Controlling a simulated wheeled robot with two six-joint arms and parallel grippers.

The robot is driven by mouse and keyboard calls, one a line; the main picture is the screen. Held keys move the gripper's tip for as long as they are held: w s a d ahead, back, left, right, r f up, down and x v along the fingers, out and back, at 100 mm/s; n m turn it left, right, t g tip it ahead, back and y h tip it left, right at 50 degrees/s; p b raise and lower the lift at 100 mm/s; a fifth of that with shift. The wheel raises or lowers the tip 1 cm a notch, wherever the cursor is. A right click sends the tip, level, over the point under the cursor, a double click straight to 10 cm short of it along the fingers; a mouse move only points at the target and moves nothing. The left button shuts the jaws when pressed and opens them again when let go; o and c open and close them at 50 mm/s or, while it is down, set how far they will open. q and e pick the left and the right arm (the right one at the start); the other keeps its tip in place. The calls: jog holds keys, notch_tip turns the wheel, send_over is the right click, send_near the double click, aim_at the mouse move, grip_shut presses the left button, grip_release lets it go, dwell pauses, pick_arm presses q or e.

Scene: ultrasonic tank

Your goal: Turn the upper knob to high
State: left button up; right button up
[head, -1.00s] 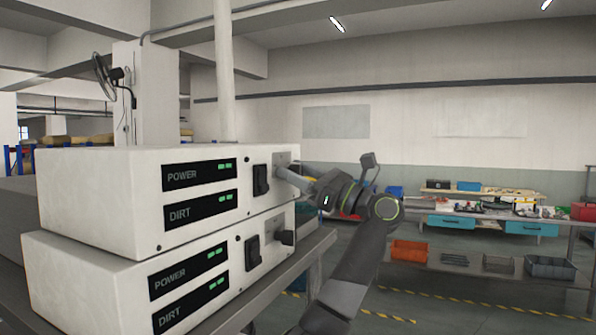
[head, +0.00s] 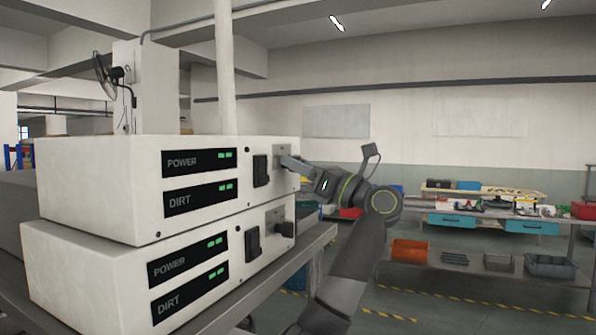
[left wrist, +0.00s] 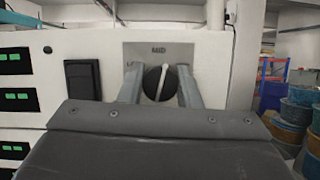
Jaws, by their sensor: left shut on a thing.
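Two white units are stacked: the upper unit (head: 100,190) rests on the lower unit (head: 85,280). The upper knob (left wrist: 153,82) is dark and round with a white pointer line, which stands nearly upright, its top leaning slightly right. In the head view the gripper hides this knob. My right gripper is out of view.
The upper rocker switch (head: 261,170) sits just left of the knob. Below are the lower rocker switch (head: 252,242) and the lower knob (head: 285,229). The units stand on a grey table (head: 312,245). A workbench (head: 480,215) stands farther right, with open floor before it.

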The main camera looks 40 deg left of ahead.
pick_arm(q)
jog(key=m+t, duration=0.1)
jog(key=m, duration=0.1)
jog(key=shift+m+t+b, duration=0.3)
jog(key=shift+m+b, duration=0.05)
jog(key=shift+m, duration=0.05)
jog(key=m+t, duration=0.2)
jog(key=m, duration=0.2)
jog(key=m+t, duration=0.1)
jog(key=m, duration=0.2)
jog(key=m+t+h, duration=0.1)
jog(key=m, duration=0.2)
jog(key=shift+r+t, duration=0.1)
jog(key=shift+t, duration=0.2)
jog(key=o, duration=0.9)
jog(key=shift+o, duration=0.2)
jog(key=shift+w, duration=0.1)
